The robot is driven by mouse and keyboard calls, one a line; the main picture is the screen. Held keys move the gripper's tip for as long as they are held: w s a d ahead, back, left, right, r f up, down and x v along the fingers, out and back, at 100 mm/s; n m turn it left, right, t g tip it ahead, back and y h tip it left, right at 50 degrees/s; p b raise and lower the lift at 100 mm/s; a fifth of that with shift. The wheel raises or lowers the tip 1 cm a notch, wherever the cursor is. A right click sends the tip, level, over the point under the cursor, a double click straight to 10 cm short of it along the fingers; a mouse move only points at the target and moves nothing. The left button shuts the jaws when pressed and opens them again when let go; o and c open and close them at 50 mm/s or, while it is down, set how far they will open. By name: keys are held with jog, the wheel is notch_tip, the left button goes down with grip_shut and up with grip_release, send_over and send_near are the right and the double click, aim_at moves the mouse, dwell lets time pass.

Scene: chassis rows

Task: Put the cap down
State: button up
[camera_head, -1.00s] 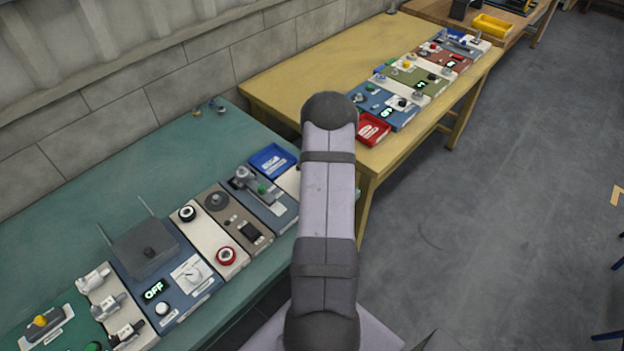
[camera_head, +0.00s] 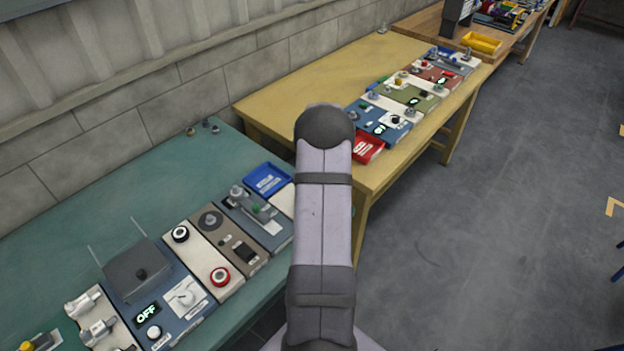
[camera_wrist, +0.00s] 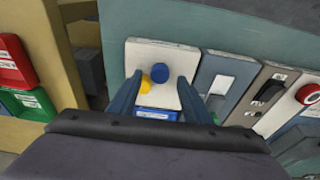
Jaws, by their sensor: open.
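In the wrist view, a white panel (camera_wrist: 138,58) lies ahead of my gripper (camera_wrist: 157,79). A round blue piece (camera_wrist: 160,73) and a round yellow piece (camera_wrist: 146,84) show on the panel between my two fingers. I cannot tell for certain which of them is the cap. My gripper is open, and its fingers stand apart on either side of these pieces with nothing visibly clamped. A blue tray (camera_wrist: 158,115) shows between the fingers, nearer the wrist. In the head view, my arm hides the gripper and most of the white panel (camera_head: 284,200).
In the head view, the blue tray (camera_head: 267,180) sits on the green bench (camera_head: 165,190), beside a row of device panels. A grey box (camera_head: 138,268) with two thin rods stands in the row. A yellow table (camera_head: 300,85) with more panels and a red tray (camera_head: 367,149) lies beyond.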

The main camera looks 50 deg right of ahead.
notch_tip(320, 180, up, 9)
jog(key=s+b, duration=0.2)
jog(key=b, duration=0.1)
jog(key=w+a+r+g, duration=0.1)
jog(key=a, duration=1.9)
jog(key=s+a+f+g, duration=0.1)
jog(key=s+a, duration=1.2)
jog(key=a, duration=0.4)
jog(key=shift+s+a+f, duration=0.15)
jog(key=shift+a+f, duration=0.1)
jog(key=shift+f, duration=0.1)
jog(key=shift+f, duration=0.1)
